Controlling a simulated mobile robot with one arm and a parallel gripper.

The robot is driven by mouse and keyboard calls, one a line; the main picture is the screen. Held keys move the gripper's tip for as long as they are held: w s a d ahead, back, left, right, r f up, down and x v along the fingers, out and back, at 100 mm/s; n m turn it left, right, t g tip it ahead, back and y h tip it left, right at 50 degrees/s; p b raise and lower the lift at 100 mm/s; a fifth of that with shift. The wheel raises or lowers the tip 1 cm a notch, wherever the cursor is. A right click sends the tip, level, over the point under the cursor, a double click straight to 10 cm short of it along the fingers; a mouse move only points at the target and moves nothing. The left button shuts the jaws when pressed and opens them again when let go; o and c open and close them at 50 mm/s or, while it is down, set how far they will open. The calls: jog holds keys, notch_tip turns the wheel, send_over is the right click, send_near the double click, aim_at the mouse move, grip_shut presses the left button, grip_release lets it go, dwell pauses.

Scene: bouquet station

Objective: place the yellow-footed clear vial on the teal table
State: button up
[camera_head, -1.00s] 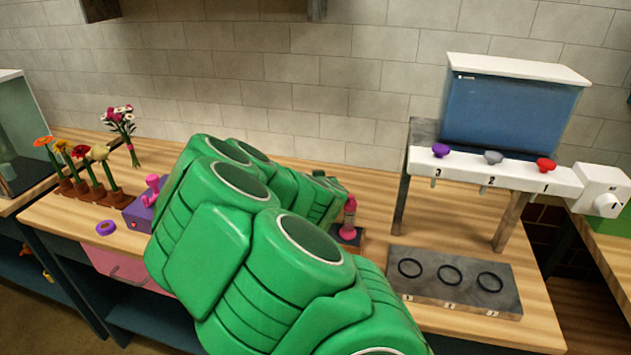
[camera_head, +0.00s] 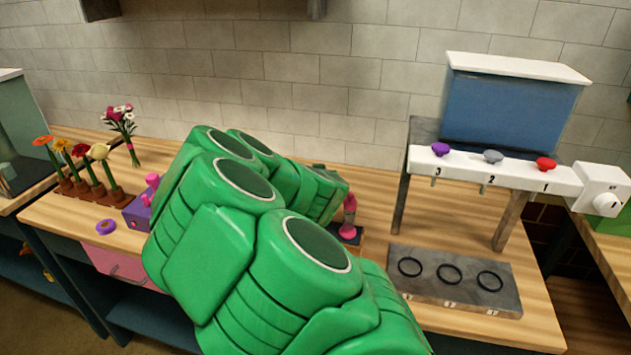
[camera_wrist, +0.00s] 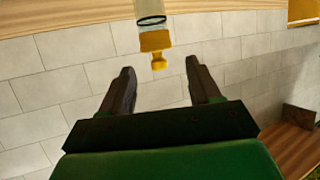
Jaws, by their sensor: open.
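The wrist view shows a clear vial (camera_wrist: 124,36) with a yellow end piece (camera_wrist: 156,41) and a small yellow knob at its tip. A dark ring crosses the clear part, and the vial's far end runs out of the top of the picture. My gripper (camera_wrist: 160,80) is open, with its two dark fingers apart. The vial's yellow end lies just beyond the fingertips, roughly between them in the picture, and nothing is held. In the head view my green arm hides the gripper and the vial. I cannot make out a teal table for certain.
A wooden counter (camera_head: 385,330) carries a dispenser (camera_head: 512,110) with three knobs and a grey plate (camera_head: 455,290) with three rings at the right. Several flowers (camera_head: 85,165) stand at the left, near a purple box (camera_head: 137,215). A pink item (camera_head: 350,215) stands close behind my arm.

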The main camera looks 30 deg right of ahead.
notch_tip(320, 180, up, 13)
jog(key=w+a, duration=0.4)
jog(key=a, duration=0.8)
jog(key=w+a+n+y, duration=0.1)
jog(key=w+a, duration=0.4)
jog(key=a, duration=0.7)
jog(key=shift+a+r, duration=0.15)
jog(key=shift+a, duration=0.15)
